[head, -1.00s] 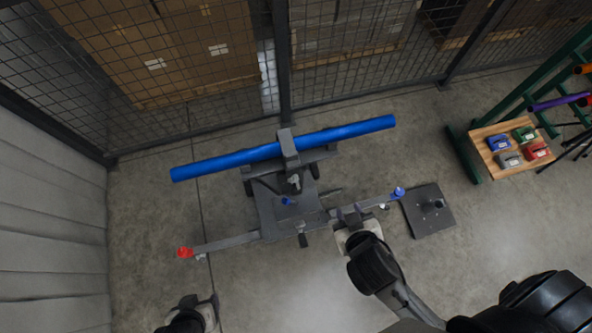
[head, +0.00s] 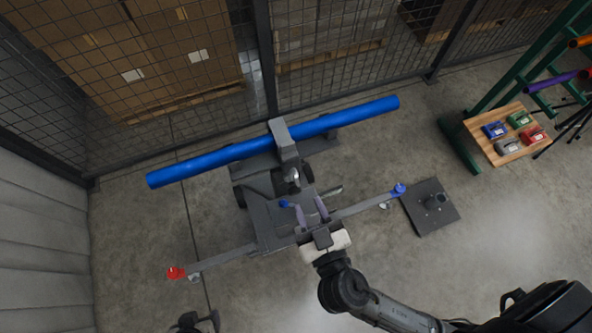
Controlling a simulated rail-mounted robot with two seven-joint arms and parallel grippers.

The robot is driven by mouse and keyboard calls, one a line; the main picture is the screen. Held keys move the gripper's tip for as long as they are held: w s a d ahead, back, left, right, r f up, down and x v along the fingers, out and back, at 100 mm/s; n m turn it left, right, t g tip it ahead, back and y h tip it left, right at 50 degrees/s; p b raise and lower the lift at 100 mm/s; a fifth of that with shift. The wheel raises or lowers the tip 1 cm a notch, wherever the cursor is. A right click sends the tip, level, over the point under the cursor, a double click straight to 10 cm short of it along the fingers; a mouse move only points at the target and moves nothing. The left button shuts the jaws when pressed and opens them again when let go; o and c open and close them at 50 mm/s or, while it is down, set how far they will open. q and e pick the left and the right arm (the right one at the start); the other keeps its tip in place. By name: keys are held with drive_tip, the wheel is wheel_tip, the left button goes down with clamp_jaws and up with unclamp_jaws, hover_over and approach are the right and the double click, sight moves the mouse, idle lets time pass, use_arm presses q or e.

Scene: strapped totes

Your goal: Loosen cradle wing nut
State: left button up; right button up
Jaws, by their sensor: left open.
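A blue tube (head: 225,155) lies across a dark cradle clamp (head: 284,140) on a grey wheeled stand (head: 268,222). A small silvery fitting (head: 294,175) sits just below the clamp and may be the wing nut; its shape is too small to be sure. A small blue knob (head: 284,204) is on the stand's plate. My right gripper (head: 311,208) is over the stand, its two fingers apart and pointing toward the clamp, with nothing visible between them. The blue knob is left of its left finger. My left gripper (head: 195,322) is open at the bottom edge, partly cut off, away from the stand.
The stand's side arms end in a red knob (head: 177,273) and a blue knob (head: 399,189). A dark square plate (head: 430,205) lies at right. A wooden board (head: 482,130) holds coloured blocks beside a green rack (head: 458,145).

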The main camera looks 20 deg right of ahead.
sight(298, 181)
drive_tip(key=w, duration=0.3)
drive_tip(key=w+p, duration=0.1)
drive_tip(key=w, duration=0.2)
drive_tip(key=shift+w+d+p, duration=0.2)
drive_tip(key=shift+w+p, duration=0.1)
drive_tip(key=shift+w, duration=0.85)
drive_tip(key=shift+d, duration=0.1)
clamp_jaws()
